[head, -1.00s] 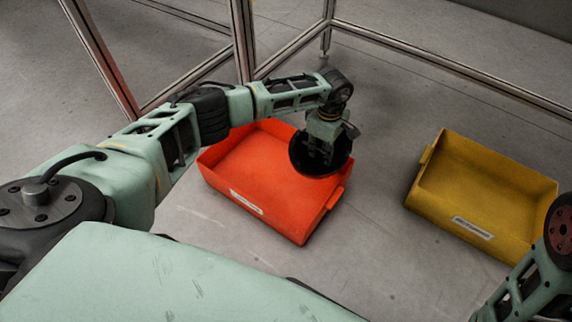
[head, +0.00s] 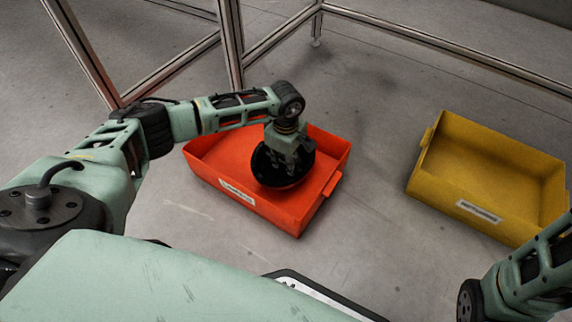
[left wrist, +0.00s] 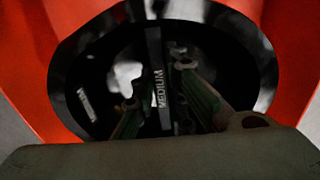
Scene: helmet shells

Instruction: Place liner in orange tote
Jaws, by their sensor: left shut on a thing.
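The liner is a round black bowl shape (head: 300,176), with its open side up. My left gripper (head: 284,158) is shut on it inside the bowl. In the left wrist view, the liner (left wrist: 65,75) surrounds the gripper fingers (left wrist: 165,108), and a dark strap marked MEDIUM (left wrist: 158,65) runs between them. The orange tote (head: 243,198) is below and around the liner, which overlaps its middle-right part. I cannot tell whether the liner touches the tote floor. The tote's orange surface also shows in the left wrist view (left wrist: 25,40).
A yellow tote (head: 490,170) stands to the right and looks empty. Bare grey floor lies between the totes. Metal frame posts (head: 231,45) and rails (head: 440,48) stand behind. My right arm shows at the lower right, its gripper out of view.

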